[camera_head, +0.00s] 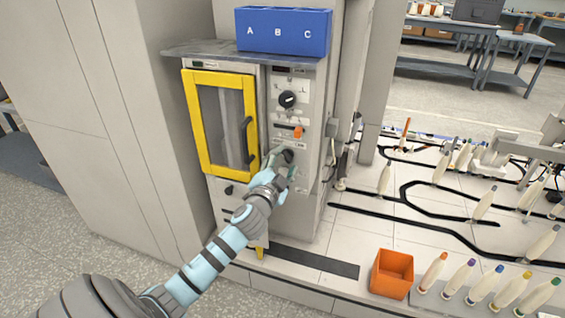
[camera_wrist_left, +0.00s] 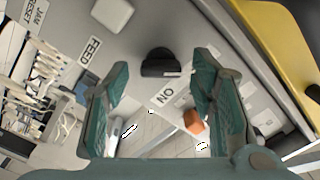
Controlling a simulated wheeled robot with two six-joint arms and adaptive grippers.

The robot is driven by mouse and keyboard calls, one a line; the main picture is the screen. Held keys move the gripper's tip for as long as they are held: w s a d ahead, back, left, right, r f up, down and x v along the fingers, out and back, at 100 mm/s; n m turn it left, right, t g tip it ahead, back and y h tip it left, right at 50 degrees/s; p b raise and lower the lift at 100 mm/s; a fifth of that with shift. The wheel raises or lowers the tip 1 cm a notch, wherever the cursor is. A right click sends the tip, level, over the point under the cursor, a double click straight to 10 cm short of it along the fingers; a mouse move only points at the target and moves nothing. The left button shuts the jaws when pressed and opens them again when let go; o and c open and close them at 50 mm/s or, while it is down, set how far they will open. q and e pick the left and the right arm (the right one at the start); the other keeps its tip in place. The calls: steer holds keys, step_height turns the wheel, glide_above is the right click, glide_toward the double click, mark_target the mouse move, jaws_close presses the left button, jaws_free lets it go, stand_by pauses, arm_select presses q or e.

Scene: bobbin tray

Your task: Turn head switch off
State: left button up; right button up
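A black rotary switch (camera_head: 288,156) sits on the grey control panel beside the yellow-framed door, low on the panel. It also shows in the left wrist view (camera_wrist_left: 158,63), with an "ON" label (camera_wrist_left: 167,95) near it. My left gripper (camera_head: 282,163) is at this switch. In the left wrist view my left gripper (camera_wrist_left: 160,70) is open, with the switch between its two fingertips and a gap on both sides. I cannot tell whether it touches the switch. A second black knob (camera_head: 287,99) is higher on the panel. My right gripper is not in view.
The yellow-framed door (camera_head: 190,110) is closed, left of the panel. An orange control (camera_head: 298,132) sits just above the switch. A blue A-B-C bin (camera_head: 283,45) stands on the shelf above. An orange box (camera_head: 392,274) and several bobbins stand at lower right.

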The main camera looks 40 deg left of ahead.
arm_select(q)
steer(key=v, duration=1.2)
